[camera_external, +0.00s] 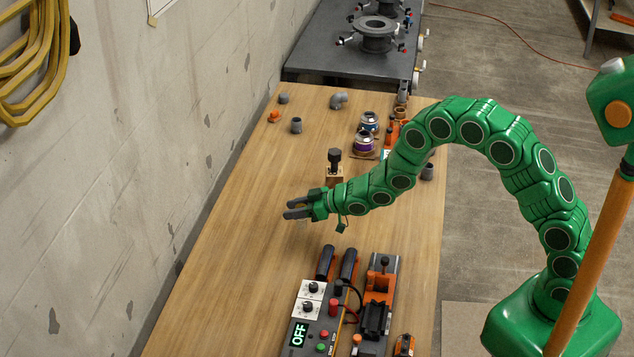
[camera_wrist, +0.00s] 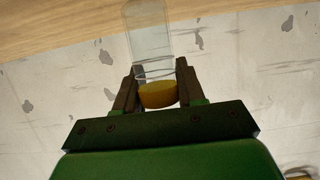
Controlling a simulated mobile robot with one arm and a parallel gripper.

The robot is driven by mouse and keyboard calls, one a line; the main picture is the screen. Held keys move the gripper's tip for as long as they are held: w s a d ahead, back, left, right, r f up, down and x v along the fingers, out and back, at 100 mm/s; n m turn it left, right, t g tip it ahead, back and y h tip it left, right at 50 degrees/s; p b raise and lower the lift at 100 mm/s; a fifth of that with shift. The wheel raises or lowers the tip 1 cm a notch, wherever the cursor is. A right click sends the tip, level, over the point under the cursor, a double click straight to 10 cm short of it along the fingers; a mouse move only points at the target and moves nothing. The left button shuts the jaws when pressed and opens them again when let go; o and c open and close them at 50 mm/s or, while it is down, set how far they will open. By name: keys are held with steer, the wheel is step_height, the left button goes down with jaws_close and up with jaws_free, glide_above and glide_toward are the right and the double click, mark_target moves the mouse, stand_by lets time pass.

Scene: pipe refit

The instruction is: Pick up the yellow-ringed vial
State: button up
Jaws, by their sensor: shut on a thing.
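My gripper (camera_external: 294,209) is held above the wooden bench, left of the upright black-knobbed piece. In the wrist view, my gripper (camera_wrist: 157,76) has its two dark fingers on either side of a clear vial (camera_wrist: 150,42) and is shut on it. The yellow ring (camera_wrist: 158,95) of the vial sits between the fingers near the palm. The clear body points away from the gripper, toward the top of the picture. In the external view the vial is too faint to make out clearly.
The wooden bench (camera_external: 230,215) has clear room left of and below my gripper. A control box with an OFF display (camera_external: 299,335) and an orange clamp (camera_external: 379,285) stand at the near end. A black-knobbed piece (camera_external: 335,165) and several fittings, including a grey elbow (camera_external: 339,100), stand farther back.

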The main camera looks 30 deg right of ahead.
steer(key=s+d+r, duration=0.6)
steer(key=s+r, duration=0.3)
steer(key=s, duration=0.3)
steer(key=shift+d+r, duration=0.15)
